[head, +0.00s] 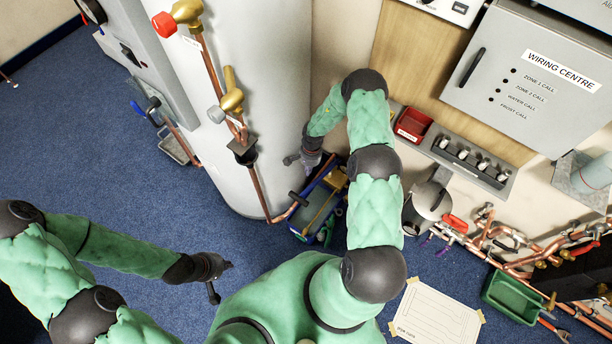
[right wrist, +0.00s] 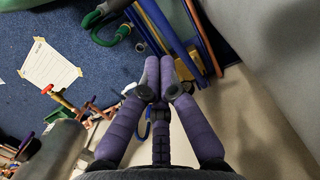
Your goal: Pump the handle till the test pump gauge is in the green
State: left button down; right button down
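The test pump (head: 318,208) is a small blue-edged trough unit with green and yellow parts, on the floor beside the white cylinder. A blue bar with a dark end (head: 299,198) slants over it; I take this for the handle. Blue bars (right wrist: 158,22) also show in the right wrist view, beyond the fingertips. I cannot make out the gauge or its needle. My right gripper (head: 298,160) is beside the pump's upper end; in the wrist view its purple fingers (right wrist: 162,68) are closed together with nothing visible between them. My left gripper (head: 222,280) is over carpet, fingers spread, empty.
The white cylinder (head: 255,90) and its copper pipe stand close to the right gripper. A grey bucket-like vessel (head: 430,202), copper manifold pipes (head: 500,250), a green tray (head: 512,296) and a taped paper sheet (head: 437,315) lie to the right.

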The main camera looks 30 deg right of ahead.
jog(key=b, duration=0.3)
send_over(302, 194)
jog(key=w+d, duration=0.2)
jog(key=d, duration=0.2)
jog(key=f, duration=0.8)
jog(key=shift+s+a+f, duration=0.1)
jog(key=shift+a+f, duration=0.05)
jog(key=shift+a, duration=0.1)
jog(key=shift+s+a+f, duration=0.25)
jog(key=shift+a+f, duration=0.2)
jog(key=shift+a, duration=0.15)
jog(key=shift+s+a+f, duration=0.25)
jog(key=shift+a+f, duration=0.2)
jog(key=shift+a, duration=0.1)
jog(key=shift+s+a+f+b, duration=0.15)
jog(key=shift+a+f+b, duration=0.1)
jog(key=shift+a+b, duration=0.15)
jog(key=shift+f, duration=0.1)
